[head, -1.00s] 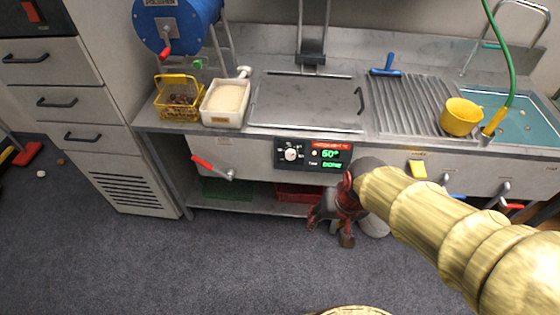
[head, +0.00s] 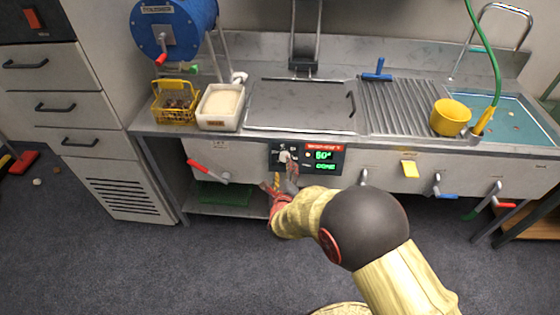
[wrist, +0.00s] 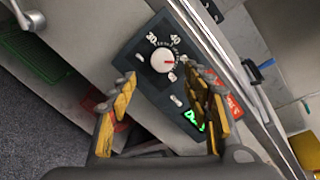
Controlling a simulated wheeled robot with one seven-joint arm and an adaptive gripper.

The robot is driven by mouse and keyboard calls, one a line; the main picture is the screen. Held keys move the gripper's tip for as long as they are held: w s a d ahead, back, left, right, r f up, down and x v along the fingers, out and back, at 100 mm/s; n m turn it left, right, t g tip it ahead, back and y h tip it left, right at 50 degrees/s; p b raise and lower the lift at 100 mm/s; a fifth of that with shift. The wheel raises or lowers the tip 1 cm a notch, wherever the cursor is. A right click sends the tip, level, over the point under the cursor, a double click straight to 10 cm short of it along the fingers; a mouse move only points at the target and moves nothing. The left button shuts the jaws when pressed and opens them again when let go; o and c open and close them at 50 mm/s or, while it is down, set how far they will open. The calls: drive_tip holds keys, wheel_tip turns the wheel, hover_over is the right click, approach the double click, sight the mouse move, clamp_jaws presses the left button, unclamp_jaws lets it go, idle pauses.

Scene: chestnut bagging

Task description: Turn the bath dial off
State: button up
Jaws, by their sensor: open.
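The bath dial, a white round knob (wrist: 163,60) with numbers around it, sits on a black control panel (head: 306,158) on the front of the steel counter. The panel's green display (head: 324,155) is lit, with a second lit green line under it. My gripper (wrist: 165,97) is open in the wrist view, its yellow-padded fingers spread either side of the panel with the dial just beyond and between the tips. Nothing is between the fingers.
A red-handled lever (head: 210,172) sticks out left of the panel. Several more valve levers and a yellow tag (head: 409,169) are to the right. On the counter stand a yellow basket (head: 174,103), a white bin (head: 220,107) and a yellow pot (head: 450,117).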

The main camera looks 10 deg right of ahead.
sight(284, 158)
drive_tip(key=shift+m, duration=0.5)
drive_tip(key=b+x, duration=0.3)
drive_tip(key=x, duration=0.4)
drive_tip(key=shift+w+d, duration=0.2)
drive_tip(key=shift+w, duration=0.2)
drive_tip(key=shift+r, duration=0.1)
drive_tip(key=shift+c, duration=0.6)
drive_tip(key=c, duration=1)
